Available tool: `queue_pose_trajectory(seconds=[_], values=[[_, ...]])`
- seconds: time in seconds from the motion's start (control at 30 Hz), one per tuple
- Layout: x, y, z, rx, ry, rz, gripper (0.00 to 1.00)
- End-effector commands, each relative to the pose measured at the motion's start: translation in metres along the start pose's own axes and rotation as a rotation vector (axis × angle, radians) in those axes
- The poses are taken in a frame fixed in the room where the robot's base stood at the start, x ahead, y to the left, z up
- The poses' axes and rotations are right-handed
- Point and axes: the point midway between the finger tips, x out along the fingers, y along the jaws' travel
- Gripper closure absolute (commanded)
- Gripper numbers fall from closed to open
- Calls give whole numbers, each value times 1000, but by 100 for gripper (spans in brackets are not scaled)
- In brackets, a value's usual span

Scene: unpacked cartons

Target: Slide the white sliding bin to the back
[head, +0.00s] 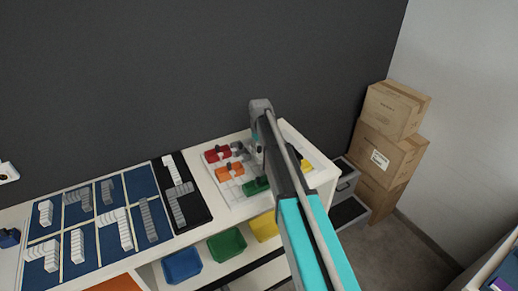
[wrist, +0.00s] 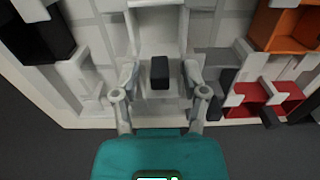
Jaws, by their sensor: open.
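The white sliding bin (wrist: 157,30) is in the upper middle of the wrist view, with a black knob (wrist: 160,73) on its near part. My gripper (wrist: 160,80) is open, with one finger on each side of the knob. I cannot tell whether either finger touches it. In the head view my arm hides the white bin and most of my gripper. The white board (head: 223,187) with the colored sliding bins lies at the right end of the white shelf.
Orange (wrist: 285,28) and red (wrist: 270,98) bins stand to the right in the wrist view, a black one (wrist: 42,38) to the left. In the head view, a green bin (head: 256,186) is beside my arm. A dark wall (head: 150,80) rises behind the shelf. Cartons (head: 385,150) are stacked at right.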

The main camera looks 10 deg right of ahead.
Motion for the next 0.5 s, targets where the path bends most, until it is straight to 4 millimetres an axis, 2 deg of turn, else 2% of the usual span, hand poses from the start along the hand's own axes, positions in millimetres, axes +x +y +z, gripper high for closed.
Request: queue_pose_trajectory(seconds=[0.03, 0.07, 0.3, 0.5], values=[[0, 0, 0, 0, 0, 0, 48], [0, 0, 0, 0, 0, 0, 54], [0, 0, 0, 0, 0, 0, 99], [0, 0, 0, 0, 0, 0, 100]])
